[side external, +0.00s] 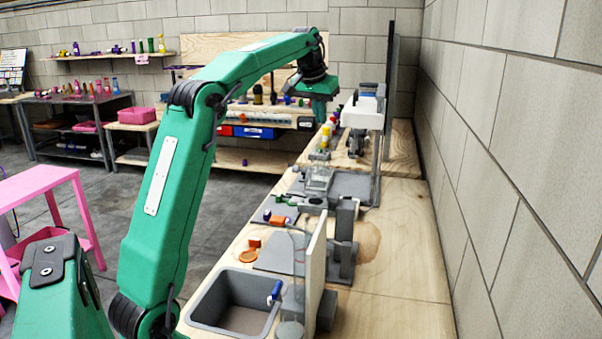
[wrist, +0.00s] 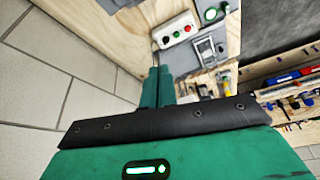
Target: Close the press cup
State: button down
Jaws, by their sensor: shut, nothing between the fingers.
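My gripper (side external: 320,112) hangs from the raised arm above the far part of the wooden bench, well above its surface. In the wrist view my gripper (wrist: 160,75) has its green fingers together, with nothing held. A small clear, boxy piece (side external: 318,178) stands on a grey plate on the bench, nearer the camera than my gripper. It may be the press cup, but I cannot tell for sure, nor whether it is open. In the wrist view a metallic square piece (wrist: 207,47) lies on a grey plate, apart from my fingers.
A grey bin (side external: 215,300) is at the bench's near end, beside an upright panel (side external: 315,265). A white-topped machine (side external: 362,112) stands at the back. A block wall bounds the right.

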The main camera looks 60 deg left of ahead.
jog(key=s+r+n+g+h, duration=0.1)
jog(key=s+r+n+g, duration=0.1)
jog(key=s, duration=0.4)
jog(key=shift+r+n, duration=0.8)
jog(key=shift+n, duration=0.2)
jog(key=shift+a+f, duration=0.1)
jog(key=shift+f, duration=0.15)
jog(key=shift+s+a+f, duration=0.1)
jog(key=shift+a+f, duration=0.1)
jog(key=shift+f, duration=2)
jog(key=shift+w+a+f, duration=0.1)
jog(key=shift+a+f, duration=0.05)
jog(key=shift+f, duration=2.1)
jog(key=shift+s+a+f, duration=0.1)
jog(key=shift+a+f, duration=0.1)
jog(key=shift+f, duration=2)
jog(key=shift+s+a+f, duration=0.25)
jog(key=shift+a+f, duration=0.05)
jog(key=shift+f, duration=0.15)
jog(key=shift+s+a+f, duration=0.25)
jog(key=shift+f, duration=0.15)
jog(key=shift+r, duration=0.2)
